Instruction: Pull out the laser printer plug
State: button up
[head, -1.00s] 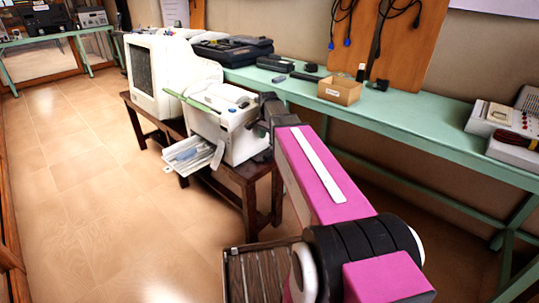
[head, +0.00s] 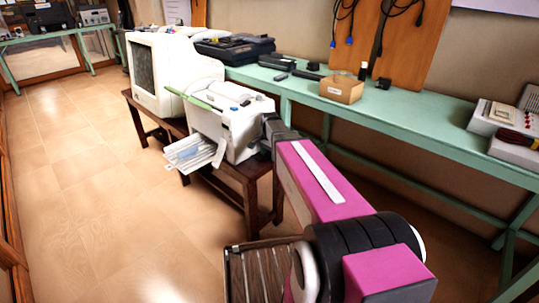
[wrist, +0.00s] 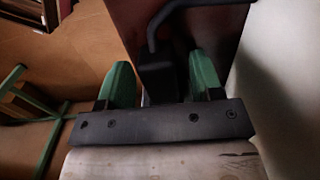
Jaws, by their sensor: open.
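The laser printer (head: 238,128) is white with a green strip on top and papers in its front tray. It stands on a dark wooden table (head: 258,168). My gripper (wrist: 160,76) is open, its two green fingers pointing forward in the wrist view. A dark plug-like block (wrist: 155,82) with a thick bent cable (wrist: 195,3) shows between the fingers, nearer the left one. I cannot tell whether a finger touches it. In the head view my wrist is at the printer's right side, and the fingertips and plug are hidden there.
A white monitor (head: 160,75) stands left of the printer. A long green bench (head: 420,112) along the wall carries a cardboard box (head: 342,90) and devices. In the wrist view, a pale surface (wrist: 285,90) lies close on the right. The floor (head: 90,190) on the left is clear.

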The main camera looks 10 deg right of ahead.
aim_at(264, 162)
grip_shut()
jog(key=shift+s+a, duration=0.55)
jog(key=shift+a, duration=0.15)
jog(key=shift+s+a, duration=0.5)
jog(key=shift+a, duration=0.2)
grip_release()
jog(key=shift+a, duration=0.1)
jog(key=shift+r, duration=0.15)
notch_tip(264, 162, up, 11)
jog(key=shift+f, duration=0.2)
